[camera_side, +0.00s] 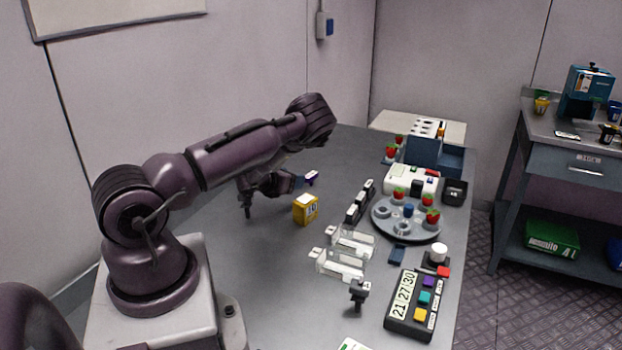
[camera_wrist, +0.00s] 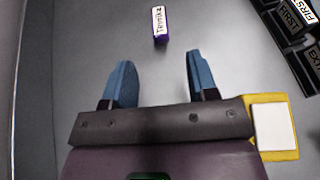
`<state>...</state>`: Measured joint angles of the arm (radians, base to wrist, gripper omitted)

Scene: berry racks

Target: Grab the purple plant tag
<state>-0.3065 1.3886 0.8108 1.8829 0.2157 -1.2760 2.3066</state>
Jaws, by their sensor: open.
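The purple plant tag (camera_wrist: 160,26) lies on the grey table near the top middle of the wrist view, with a white lettered label on its face. In the side view the small purple tag (camera_side: 312,177) shows just right of the end of my arm. My gripper (camera_wrist: 161,76) is open, its two blue fingers wide apart with nothing between them. The tag is beyond the fingertips, roughly in line with the gap, and apart from them.
A yellow box with a white top (camera_side: 306,209) stands close to my gripper, partly covered by it in the wrist view. Black lettered racks (camera_side: 359,203) stand to the right. Beyond are a grey round tray (camera_side: 408,227) with berries and clear bins (camera_side: 341,264).

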